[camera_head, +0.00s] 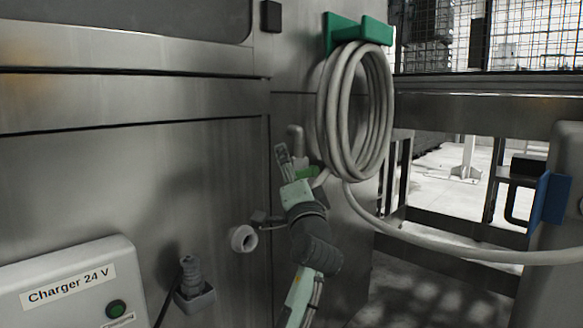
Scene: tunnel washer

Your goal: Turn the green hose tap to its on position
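The green tap handle (307,172) shows at the steel panel's right part, just left of the lower hose coil. One gripper (284,154) is in view; its arm rises from the bottom middle, leaning in slightly from the left, so I take it as my left. Its fingers point up, just left of the green handle. I cannot tell whether they touch it or how far they are open. The gripper and wrist partly hide the tap. A grey rounded fitting (295,136) shows above it. My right gripper is not in view.
A grey hose (355,110) hangs coiled on a green bracket (357,31) and runs off to the right. A white ring-shaped fitting (242,238), a dark plug (190,272) and a charger box (75,290) are on the left. A mesh fence (530,40) stands behind.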

